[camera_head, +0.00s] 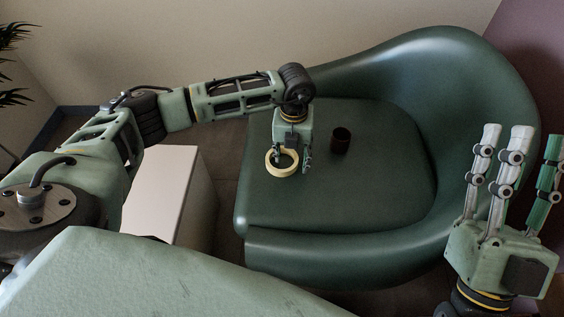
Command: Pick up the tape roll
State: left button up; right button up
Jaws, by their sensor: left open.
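The cream tape roll (282,175) lies on the green seat of an armchair, near the seat's left part. My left gripper (293,162) points down over it with its fingers apart. One finger appears at or within the ring and another just outside its right side; I cannot tell whether they touch it. The gripper hides part of the roll's far rim. My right gripper (518,145) is at the lower right, fingers pointing up and spread apart, empty and away from the roll.
The green armchair (385,205) has a raised back and arm around the right side. A white box-like stand (165,190) is left of the chair. The seat's front part is clear.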

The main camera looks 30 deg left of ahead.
pick_arm(q)
jog(key=shift+f, duration=0.2)
jog(key=shift+c, duration=0.2)
grip_shut()
dwell(0.4)
